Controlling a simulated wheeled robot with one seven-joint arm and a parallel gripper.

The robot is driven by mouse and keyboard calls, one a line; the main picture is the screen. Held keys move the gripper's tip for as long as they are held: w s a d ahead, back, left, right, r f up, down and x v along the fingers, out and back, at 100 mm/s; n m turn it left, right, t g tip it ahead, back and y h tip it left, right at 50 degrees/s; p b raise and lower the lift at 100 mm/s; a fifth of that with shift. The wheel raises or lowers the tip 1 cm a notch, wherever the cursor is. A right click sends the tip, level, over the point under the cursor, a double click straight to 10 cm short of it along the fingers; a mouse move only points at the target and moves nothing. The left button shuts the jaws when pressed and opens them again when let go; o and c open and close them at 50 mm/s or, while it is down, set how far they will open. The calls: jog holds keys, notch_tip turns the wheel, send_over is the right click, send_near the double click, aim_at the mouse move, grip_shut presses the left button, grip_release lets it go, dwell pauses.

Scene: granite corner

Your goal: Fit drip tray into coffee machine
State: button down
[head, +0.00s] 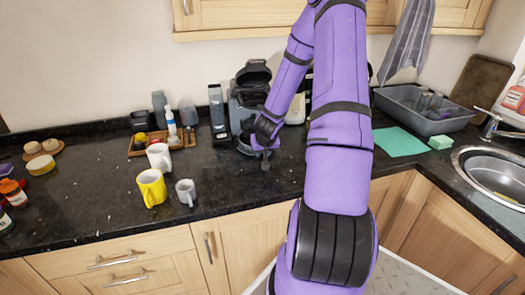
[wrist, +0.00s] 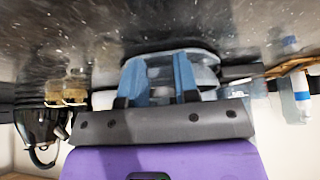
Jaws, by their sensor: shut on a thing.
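The coffee machine (head: 246,98) is dark grey and black, with its top lid raised, and stands against the back of the counter. My arm hides its right part. My gripper (head: 264,157) is low in front of the machine, just above the counter. In the wrist view, which is upside down, my gripper's two bluish fingers (wrist: 160,64) are shut on the drip tray. A rounded, pale blue-grey piece (wrist: 207,76) around and beyond the fingers looks like the tray; where it ends and the machine base begins is unclear. I cannot tell whether tray and machine touch.
A wooden tray (head: 136,151) with bottles, a white mug (head: 158,157), a yellow mug (head: 151,189) and a grey mug (head: 186,192) are further left. A dish rack (head: 400,103), green mat (head: 399,142) and sink (head: 492,174) are right.

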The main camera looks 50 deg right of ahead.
jog(key=shift+f, duration=0.2)
jog(key=c, duration=0.9)
grip_release()
jog(key=shift+o, duration=0.2)
